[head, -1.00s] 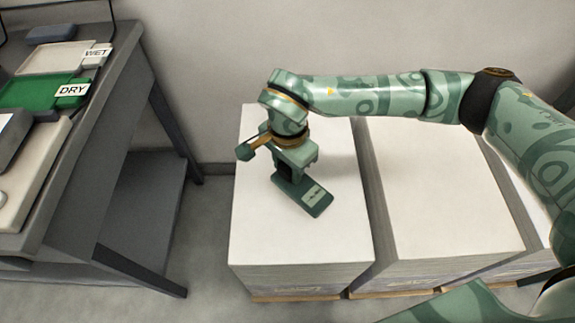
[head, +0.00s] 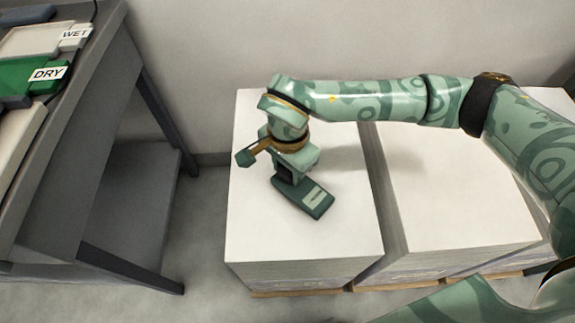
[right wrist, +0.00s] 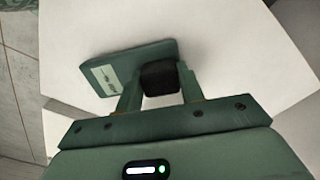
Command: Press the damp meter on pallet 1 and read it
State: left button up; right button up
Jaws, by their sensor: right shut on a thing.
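The damp meter (head: 314,198) is a dark green block with a pale display, on the white paper stack of pallet 1 (head: 255,225), the leftmost stack. My right gripper (head: 286,176) is shut on the meter's black grip and points down at the stack. In the right wrist view the black grip (right wrist: 160,78) sits between the fingers, and the meter's body (right wrist: 138,64) lies beyond them against the white paper. The display (right wrist: 106,77) shows small marks too small to read. Whether the meter presses on the paper, I cannot tell. My left gripper is not in view.
More white stacks (head: 450,195) stand to the right, with a narrow gap between. A dark table (head: 105,110) at the left carries a green tray labelled DRY (head: 25,77) and a pale tray labelled WET (head: 38,40). Bare floor lies between table and pallet 1.

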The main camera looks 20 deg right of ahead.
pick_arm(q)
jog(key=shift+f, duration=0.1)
pick_arm(e)
jog(key=shift+f, duration=0.4)
dwell(0.6)
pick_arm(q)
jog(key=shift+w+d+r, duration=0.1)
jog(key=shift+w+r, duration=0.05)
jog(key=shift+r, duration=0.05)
pick_arm(e)
jog(key=shift+f, duration=0.1)
dwell(1.1)
